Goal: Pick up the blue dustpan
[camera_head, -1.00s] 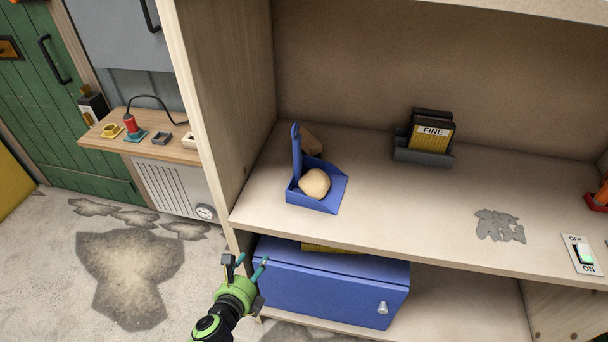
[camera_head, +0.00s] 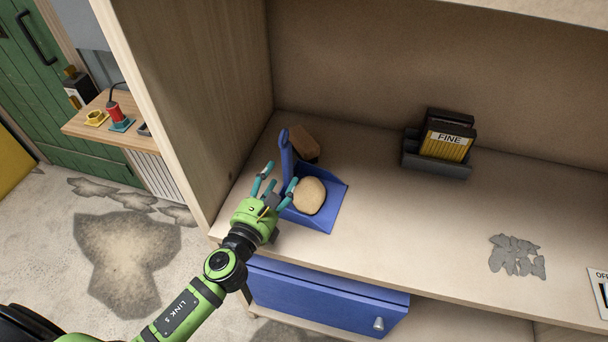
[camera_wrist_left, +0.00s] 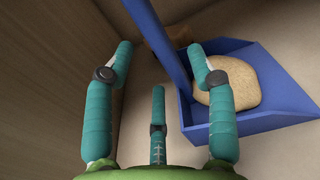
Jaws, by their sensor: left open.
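The blue dustpan (camera_head: 325,217) sits on the shelf near its left wall, with its handle (camera_head: 287,153) standing upright at the back left. A round tan lump (camera_head: 309,195) lies in its pan. My left gripper (camera_head: 275,180) is open and empty at the dustpan's front left, its fingers close to the handle. In the left wrist view, the dustpan (camera_wrist_left: 285,111) is on the right, and the handle (camera_wrist_left: 160,40) rises beyond and between the teal fingers (camera_wrist_left: 160,75). One finger overlaps the pan's edge; I cannot tell if it touches. My right gripper is not in view.
A brown block (camera_head: 303,143) lies behind the dustpan. The shelf's left wall (camera_head: 190,100) stands close to my left gripper. A grey holder with a "FINE" pack (camera_head: 447,140) is further right. Grey flakes (camera_head: 517,256) lie near the front edge. A blue drawer box (camera_head: 320,300) is below.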

